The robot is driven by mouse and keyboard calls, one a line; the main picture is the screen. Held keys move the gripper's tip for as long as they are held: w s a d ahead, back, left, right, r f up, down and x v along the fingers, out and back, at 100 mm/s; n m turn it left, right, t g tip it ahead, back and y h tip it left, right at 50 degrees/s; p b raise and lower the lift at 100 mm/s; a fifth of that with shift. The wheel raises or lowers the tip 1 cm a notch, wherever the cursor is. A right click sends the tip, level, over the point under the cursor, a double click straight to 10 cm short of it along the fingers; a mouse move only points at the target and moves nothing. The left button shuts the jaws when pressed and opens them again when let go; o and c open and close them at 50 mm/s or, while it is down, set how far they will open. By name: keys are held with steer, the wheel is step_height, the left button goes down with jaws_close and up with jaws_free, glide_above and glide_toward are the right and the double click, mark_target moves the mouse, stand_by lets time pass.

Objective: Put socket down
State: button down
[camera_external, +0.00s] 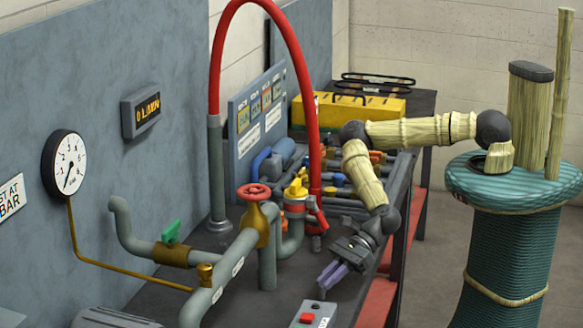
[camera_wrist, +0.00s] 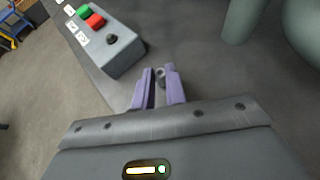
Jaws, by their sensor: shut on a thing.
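My gripper (camera_external: 328,279) reaches down over the dark bench top, its purple fingers pointing toward the lower left. In the wrist view the fingers (camera_wrist: 159,84) are close together with a small grey round socket (camera_wrist: 161,75) between their tips. The socket looks like a short metal ring with a dark hole. In the external view the fingers hide it. Whether the socket touches the bench top is hard to tell.
A grey control box (camera_wrist: 116,52) with green and red buttons stands close to the fingers; it also shows in the external view (camera_external: 322,309). Grey pipes (camera_external: 228,265) with a red valve wheel (camera_external: 253,192) stand left of my gripper. Bare bench top (camera_wrist: 205,75) surrounds the fingertips.

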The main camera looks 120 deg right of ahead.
steer(key=shift+f, duration=0.2)
steer(key=c, duration=1.4)
jaws_free()
steer(key=shift+c, duration=0.2)
steer(key=shift+s+r, duration=0.1)
steer(key=v, duration=1.2)
steer(key=shift+b, duration=0.45)
steer(key=shift+a, duration=0.1)
